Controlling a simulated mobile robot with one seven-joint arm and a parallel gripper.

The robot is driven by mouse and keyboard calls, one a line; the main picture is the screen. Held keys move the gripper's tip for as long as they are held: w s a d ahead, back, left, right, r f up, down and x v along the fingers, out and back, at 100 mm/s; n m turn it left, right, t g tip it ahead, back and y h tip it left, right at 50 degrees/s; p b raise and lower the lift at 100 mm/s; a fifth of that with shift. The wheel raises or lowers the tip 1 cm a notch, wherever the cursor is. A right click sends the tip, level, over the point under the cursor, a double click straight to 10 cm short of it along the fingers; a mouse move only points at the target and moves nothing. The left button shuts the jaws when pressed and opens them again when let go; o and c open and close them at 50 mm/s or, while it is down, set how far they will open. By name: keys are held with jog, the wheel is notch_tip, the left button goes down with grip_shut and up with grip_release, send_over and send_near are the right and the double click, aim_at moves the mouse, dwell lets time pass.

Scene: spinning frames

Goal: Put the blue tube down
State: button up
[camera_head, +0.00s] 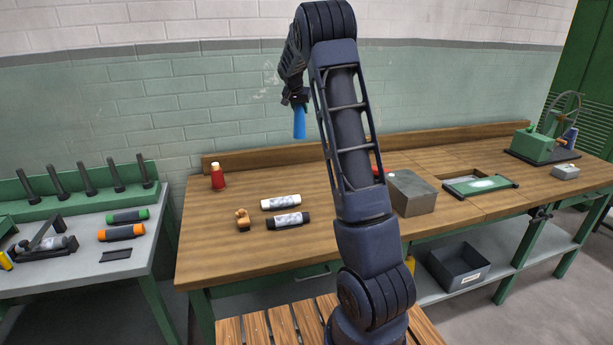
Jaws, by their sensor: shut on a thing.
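The blue tube (299,123) hangs upright below my gripper (297,104), which is shut on its upper end. The tube is held in the air, in front of the green tiled wall, clear of the wooden workbench (215,255) below it. My arm covers part of the bench just right of the tube.
On the bench are a white tube (281,202), a black tube (288,221), a wooden piece (243,219), a red bottle (217,177) and a grey metal block (411,194). A side table at left holds a green tube (128,217) and an orange tube (121,233). The bench's front left is clear.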

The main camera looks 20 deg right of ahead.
jog(key=d+f, duration=0.2)
jog(key=f, duration=0.8)
jog(key=d+f+m, duration=0.1)
jog(key=f, duration=0.9)
jog(key=shift+s+d, duration=0.25)
jog(key=shift+d, duration=0.15)
jog(key=o, duration=1)
jog(key=shift+f, duration=0.1)
